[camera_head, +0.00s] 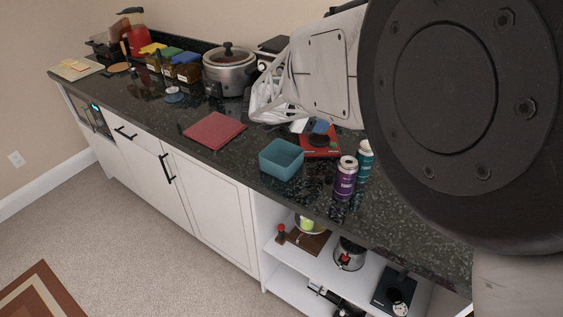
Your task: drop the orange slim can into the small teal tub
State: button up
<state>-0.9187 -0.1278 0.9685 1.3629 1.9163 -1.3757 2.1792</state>
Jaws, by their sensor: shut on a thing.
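The small teal tub (282,159) stands upright on the dark counter near its front edge, and no can shows in it. No orange slim can is visible. My own large arm links fill the right side and hide part of the counter. My gripper cannot be made out, so its place relative to the tub and anything in its jaws are hidden.
A purple can (346,180) and a teal can (364,160) stand right of the tub. A red item (321,145) lies behind it, a red mat (214,130) to its left. A slow cooker (228,71) stands farther back. The counter (239,159) has some free room around the tub.

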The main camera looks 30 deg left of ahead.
jog(key=s+a+m, duration=0.1)
jog(key=s+a, duration=0.5)
jog(key=s, duration=0.3)
jog(key=shift+s+r+g+h, duration=0.15)
jog(key=shift+s+g+h, duration=0.2)
jog(key=shift+g+h, duration=0.05)
jog(key=shift+f, duration=3.05)
jog(key=o, duration=1)
jog(key=shift+o, duration=0.2)
jog(key=v, duration=0.7)
jog(key=shift+s+a+r, duration=0.2)
jog(key=shift+s, duration=0.05)
